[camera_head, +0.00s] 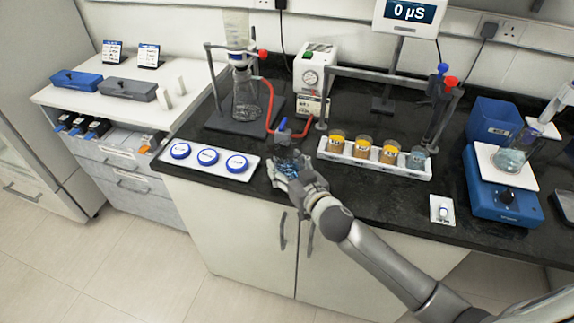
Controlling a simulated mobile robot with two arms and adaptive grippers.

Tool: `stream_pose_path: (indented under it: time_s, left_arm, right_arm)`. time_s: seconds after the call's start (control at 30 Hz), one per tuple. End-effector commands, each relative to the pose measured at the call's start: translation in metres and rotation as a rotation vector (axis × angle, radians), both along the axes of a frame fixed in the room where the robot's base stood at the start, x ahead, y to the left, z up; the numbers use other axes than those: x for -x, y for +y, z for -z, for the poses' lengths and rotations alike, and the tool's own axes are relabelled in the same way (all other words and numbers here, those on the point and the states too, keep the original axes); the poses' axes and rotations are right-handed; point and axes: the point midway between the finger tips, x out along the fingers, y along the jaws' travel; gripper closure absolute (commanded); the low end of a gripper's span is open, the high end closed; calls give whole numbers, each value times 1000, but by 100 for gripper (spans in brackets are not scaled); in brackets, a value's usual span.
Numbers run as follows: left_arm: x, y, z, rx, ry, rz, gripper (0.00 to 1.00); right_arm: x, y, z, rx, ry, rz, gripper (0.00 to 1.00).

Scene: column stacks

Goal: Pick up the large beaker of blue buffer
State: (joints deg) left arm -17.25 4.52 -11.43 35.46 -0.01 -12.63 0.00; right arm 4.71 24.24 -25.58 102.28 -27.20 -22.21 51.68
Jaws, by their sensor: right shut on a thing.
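My right gripper (289,175) reaches in from the lower right and is shut on a clear glass vessel with blue in it (286,158). The vessel looks like the large beaker of blue buffer; the fingers and wrist hide much of it. It is at the front edge of the dark bench, and I cannot tell whether it still touches the top. My left gripper is not in view.
A white tray with blue-rimmed dishes (207,157) lies just left of the gripper. A rack of amber jars (362,150) stands to the right. Behind are a flask (246,100) on a stand and a red hose (268,95). A blue stirrer (504,200) carries another beaker (511,158).

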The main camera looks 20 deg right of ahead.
Motion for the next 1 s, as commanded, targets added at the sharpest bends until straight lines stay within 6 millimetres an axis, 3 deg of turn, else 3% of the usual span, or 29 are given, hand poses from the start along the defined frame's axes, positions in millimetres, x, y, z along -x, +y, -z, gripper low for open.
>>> stream_pose_path:
  time_s: [0.27,0.6,1.0]
  left_arm:
    - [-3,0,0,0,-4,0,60]
    - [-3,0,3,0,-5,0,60]
    - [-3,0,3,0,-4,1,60]
  right_arm:
    - [0,0,-6,-2,-3,-1,68]
    - [0,0,-34,-1,-4,-2,68]
    - [36,5,-75,0,-4,-2,68]
